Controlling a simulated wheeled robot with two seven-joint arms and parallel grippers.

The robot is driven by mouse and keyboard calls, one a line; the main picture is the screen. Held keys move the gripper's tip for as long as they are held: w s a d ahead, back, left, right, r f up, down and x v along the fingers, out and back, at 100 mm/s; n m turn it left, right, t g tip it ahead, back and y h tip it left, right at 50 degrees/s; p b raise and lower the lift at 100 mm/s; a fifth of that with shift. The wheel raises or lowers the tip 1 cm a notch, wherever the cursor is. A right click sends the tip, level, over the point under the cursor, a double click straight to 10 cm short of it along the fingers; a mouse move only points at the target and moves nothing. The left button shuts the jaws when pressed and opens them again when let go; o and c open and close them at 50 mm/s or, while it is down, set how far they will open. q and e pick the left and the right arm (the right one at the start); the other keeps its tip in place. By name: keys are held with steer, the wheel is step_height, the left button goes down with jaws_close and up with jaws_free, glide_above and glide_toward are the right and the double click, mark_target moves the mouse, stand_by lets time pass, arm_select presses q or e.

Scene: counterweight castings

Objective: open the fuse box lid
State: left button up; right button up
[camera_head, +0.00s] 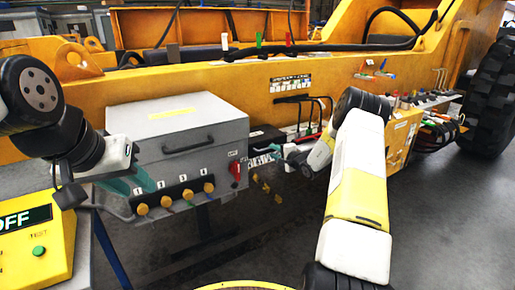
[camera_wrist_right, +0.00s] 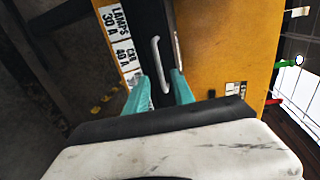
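The fuse box (camera_head: 264,136) is a dark box on the side of the yellow machine, right of the grey cabinet. Its black lid (camera_wrist_right: 150,22) looks shut in the right wrist view and carries a pale bar handle (camera_wrist_right: 155,62). Labels reading LAMPS 30 A and CAB 40 A (camera_wrist_right: 121,35) run beside it. My right gripper (camera_wrist_right: 161,88) has its teal fingers apart, with the handle's near end between or just ahead of the tips; I cannot tell whether they touch. My left gripper (camera_head: 132,182) appears open and empty by the grey cabinet's lower left front.
The grey cabinet (camera_head: 190,140) has a handle, yellow knobs (camera_head: 168,201) and a red switch (camera_head: 235,171). A yellow control box (camera_head: 35,245) stands at the lower left. Cables and fittings (camera_head: 425,108) line the machine at right. Open floor lies in front.

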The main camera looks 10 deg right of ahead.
mark_target(256, 141)
steer(key=x, duration=0.5)
jaws_close()
stand_by(1.4)
